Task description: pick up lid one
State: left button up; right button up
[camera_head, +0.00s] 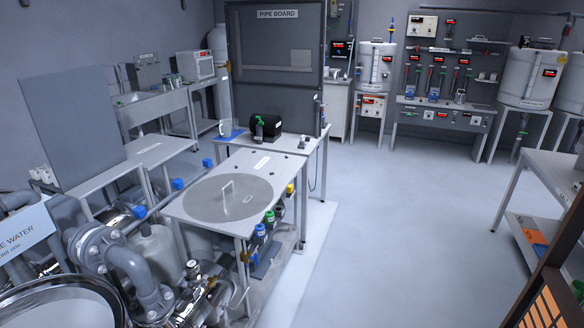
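A flat round grey lid (214,205) with a raised pale bar handle (228,188) lies on the grey-topped table (262,162) in the middle left of the head view. I cannot read any marking on it that tells whether it is lid one. Nothing covers or touches its handle. Neither of my grippers shows in the view.
Pipes and valves (130,262) crowd the table's left and front sides. A green bottle (259,130) and a black box (268,127) stand behind, before the pipe board (277,60). A large round rim (62,284) fills the lower left. The floor (385,220) right of the table is clear.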

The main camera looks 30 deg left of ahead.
aim_at(235, 197)
jog(key=i+u, duration=0.35)
jog(key=i+l+u, duration=0.1)
jog(key=i+u, duration=0.2)
jog(key=i, duration=0.2)
jog(key=i+l+u, duration=0.2)
jog(key=i+u, duration=0.45)
jog(key=u, duration=0.2)
jog(key=i+l+u, duration=0.15)
jog(key=i+u, duration=0.15)
jog(key=u, duration=0.2)
jog(key=i+l+u, duration=0.2)
jog(key=u, duration=0.3)
jog(key=i+l+u, duration=0.4)
jog(key=i+l, duration=0.05)
jog(key=i, duration=0.15)
